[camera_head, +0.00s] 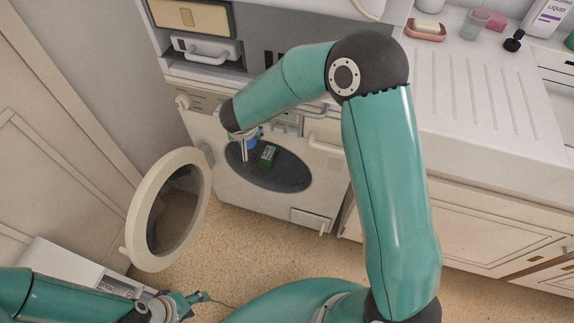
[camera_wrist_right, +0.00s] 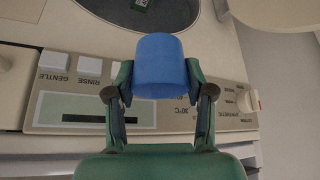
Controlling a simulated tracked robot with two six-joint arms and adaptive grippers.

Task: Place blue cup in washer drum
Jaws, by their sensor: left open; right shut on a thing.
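The blue cup (camera_wrist_right: 160,62) is held between the two fingers of my right gripper (camera_wrist_right: 159,76). In the head view, the cup (camera_head: 252,143) shows as a small blue patch beside the right gripper (camera_head: 244,148), partly covered by it. Both are in front of the upper left part of the washer's dark round drum opening (camera_head: 288,176). I cannot tell how deep the cup is relative to the opening's rim. The washer door (camera_head: 137,196) stands open to the left. My left gripper (camera_head: 198,297) is open and empty, low at the bottom left.
A green item (camera_head: 267,155) shows in the drum opening. The washer's control panel, with its GENTLE and RINSE buttons (camera_wrist_right: 90,66), lies close behind the right fingers. A white box (camera_head: 80,268) is at the lower left. A counter (camera_head: 480,100) extends to the right.

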